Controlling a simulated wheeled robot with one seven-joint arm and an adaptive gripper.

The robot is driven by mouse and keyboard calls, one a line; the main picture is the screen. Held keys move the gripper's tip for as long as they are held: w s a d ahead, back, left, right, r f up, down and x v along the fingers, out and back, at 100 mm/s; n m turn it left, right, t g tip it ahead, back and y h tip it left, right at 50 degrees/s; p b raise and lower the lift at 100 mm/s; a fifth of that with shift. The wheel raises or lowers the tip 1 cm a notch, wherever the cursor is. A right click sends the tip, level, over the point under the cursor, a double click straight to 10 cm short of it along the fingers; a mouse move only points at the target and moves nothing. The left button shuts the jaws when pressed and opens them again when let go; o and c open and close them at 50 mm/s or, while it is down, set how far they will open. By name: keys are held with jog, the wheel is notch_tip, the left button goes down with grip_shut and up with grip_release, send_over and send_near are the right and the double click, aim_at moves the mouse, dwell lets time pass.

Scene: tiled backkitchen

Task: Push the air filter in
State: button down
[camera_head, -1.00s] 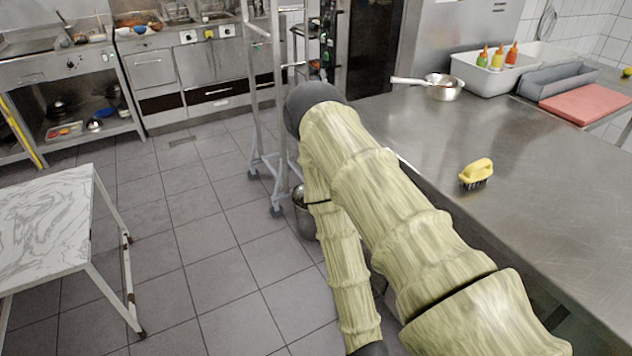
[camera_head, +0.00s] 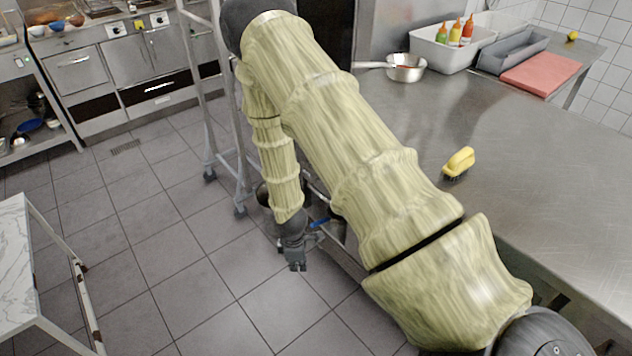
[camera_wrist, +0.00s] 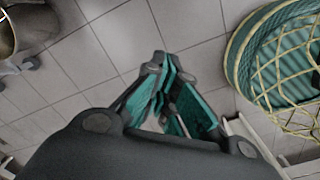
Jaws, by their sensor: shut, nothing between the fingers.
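I cannot make out an air filter in either view. My gripper (camera_head: 296,265) hangs low over the tiled floor, left of the steel counter, and points down. In the wrist view its teal-padded fingers (camera_wrist: 157,64) come together at the tips, shut and empty, with floor tiles beyond them. My arm hides part of the counter's left side and the rolling rack behind it.
The steel counter (camera_head: 540,190) on the right carries a yellow brush (camera_head: 459,161), a saucepan (camera_head: 405,68) and a white bin (camera_head: 440,50). A rolling rack (camera_head: 196,90) stands behind my arm. A marble-topped table (camera_head: 14,262) is at left. Floor between is clear.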

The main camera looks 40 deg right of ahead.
jog(key=w+d+r+n+h, duration=0.2)
jog(key=w+d+r+n, duration=0.2)
jog(key=w+d+r, duration=0.4)
jog(key=w+d+r+n+h, duration=0.2)
jog(key=w+d+r+n, duration=0.25)
jog(key=w+r, duration=0.55)
jog(key=shift+m, duration=0.35)
jog(key=shift+w+d+f+p, duration=0.25)
jog(key=shift+d+f+p, duration=0.35)
jog(key=shift+d+f, duration=0.95)
jog(key=shift+w+d+f+p, duration=0.25)
jog(key=shift+d+f+p, duration=0.3)
jog(key=shift+d+f, duration=0.95)
jog(key=shift+w+d+f+p, duration=0.25)
jog(key=shift+d+f+p, duration=0.35)
jog(key=shift+d+f, duration=0.9)
jog(key=shift+a+f, duration=0.35)
jog(key=shift+f, duration=0.05)
jog(key=d, duration=0.2)
jog(key=shift+w+d, duration=0.1)
jog(key=shift+d, duration=0.2)
jog(key=shift+a, duration=0.1)
